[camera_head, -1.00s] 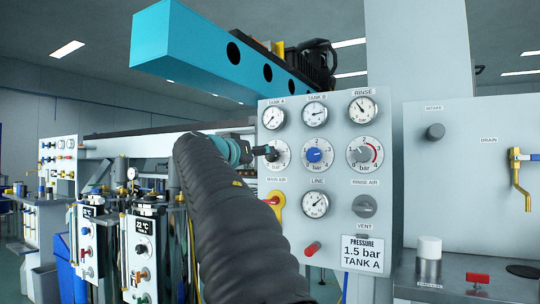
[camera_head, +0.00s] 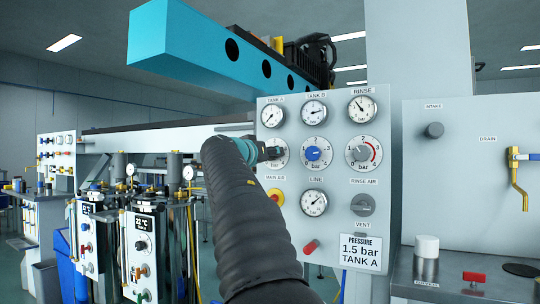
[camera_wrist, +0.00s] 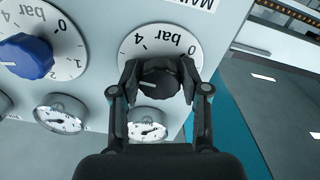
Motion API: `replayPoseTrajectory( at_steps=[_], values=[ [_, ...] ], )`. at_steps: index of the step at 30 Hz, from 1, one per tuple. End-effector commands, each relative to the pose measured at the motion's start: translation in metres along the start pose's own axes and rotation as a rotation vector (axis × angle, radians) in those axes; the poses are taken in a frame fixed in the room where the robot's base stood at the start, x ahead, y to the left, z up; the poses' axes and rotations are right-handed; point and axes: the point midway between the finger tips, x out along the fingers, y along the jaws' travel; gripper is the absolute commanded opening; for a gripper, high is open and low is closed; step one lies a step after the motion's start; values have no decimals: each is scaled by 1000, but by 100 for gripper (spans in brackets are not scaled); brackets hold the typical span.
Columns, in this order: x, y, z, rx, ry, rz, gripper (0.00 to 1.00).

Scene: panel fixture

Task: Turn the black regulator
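The black regulator knob (camera_wrist: 160,80) sits on a white dial (camera_wrist: 162,45) marked in bar, which looks upside down in the wrist view. My gripper (camera_wrist: 160,72) has one finger on each side of the knob, with no clear gap to it. A pale mark shows on the knob's left side. In the head view my gripper (camera_head: 272,153) is at the dial (camera_head: 281,151) under the TANK A gauge (camera_head: 272,116) and hides most of the knob. The TANK A gauge (camera_wrist: 148,124) also shows in the wrist view. A placard (camera_head: 360,252) reads pressure 1.5 bar TANK A.
A blue regulator (camera_head: 316,153) and a grey one (camera_head: 362,153) are to the right on the panel. A blue beam (camera_head: 190,45) hangs above.

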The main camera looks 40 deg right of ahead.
Motion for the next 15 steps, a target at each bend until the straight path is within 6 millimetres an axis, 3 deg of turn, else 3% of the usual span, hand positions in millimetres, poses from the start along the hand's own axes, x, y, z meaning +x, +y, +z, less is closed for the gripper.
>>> replayPoseTrajectory(
  at_steps=[1, 3, 15],
  values=[
    [0, 0, 0, 0, 0, 0, 25],
    [0, 0, 0, 0, 0, 0, 8],
    [0, 0, 0, -54, 0, 0, 7]
  ],
)
